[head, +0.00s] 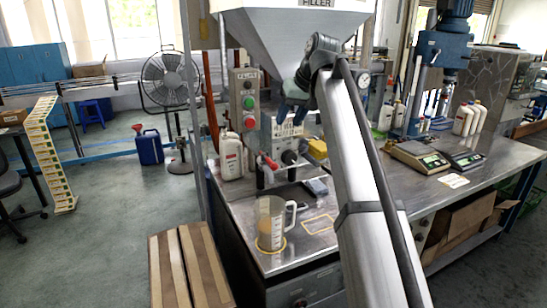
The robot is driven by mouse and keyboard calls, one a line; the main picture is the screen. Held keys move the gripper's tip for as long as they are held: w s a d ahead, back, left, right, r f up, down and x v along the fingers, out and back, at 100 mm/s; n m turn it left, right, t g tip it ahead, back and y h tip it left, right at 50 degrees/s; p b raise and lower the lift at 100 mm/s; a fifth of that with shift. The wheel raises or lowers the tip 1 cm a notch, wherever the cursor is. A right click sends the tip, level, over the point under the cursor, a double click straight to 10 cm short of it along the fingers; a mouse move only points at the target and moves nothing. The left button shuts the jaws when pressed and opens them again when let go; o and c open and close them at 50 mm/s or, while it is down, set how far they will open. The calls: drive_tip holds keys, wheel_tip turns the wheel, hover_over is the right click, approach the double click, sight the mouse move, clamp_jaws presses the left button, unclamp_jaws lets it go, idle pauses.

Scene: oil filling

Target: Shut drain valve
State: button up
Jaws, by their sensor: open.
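A red lever handle (268,161), which looks like the drain valve's handle, sits low on the front of the filler. It slants, and I cannot tell whether the valve is open. A clear measuring jug (271,222) stands below it, on a yellow ring marked on the steel bench. My gripper (290,108) hangs above and right of the red handle, in front of the filler's funnel. It is open, appears empty and is apart from the handle. My arm covers part of the filler's right side.
A control box (244,98) with buttons stands left of my gripper, and a white bottle (230,156) below it. A black knob (289,157) sits right of the handle. Scales (419,157) stand on the steel bench (395,195) to the right.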

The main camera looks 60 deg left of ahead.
drive_tip(key=d, duration=0.1)
drive_tip(key=n, duration=0.1)
approach(271, 161)
drive_tip(key=shift+h, duration=0.4)
drive_tip(key=x, duration=0.4)
drive_tip(key=a+x, duration=0.1)
drive_tip(key=x, duration=0.3)
drive_tip(key=shift+w+r, duration=0.1)
drive_tip(key=shift+w, duration=0.05)
drive_tip(key=shift+c, duration=0.4)
clamp_jaws()
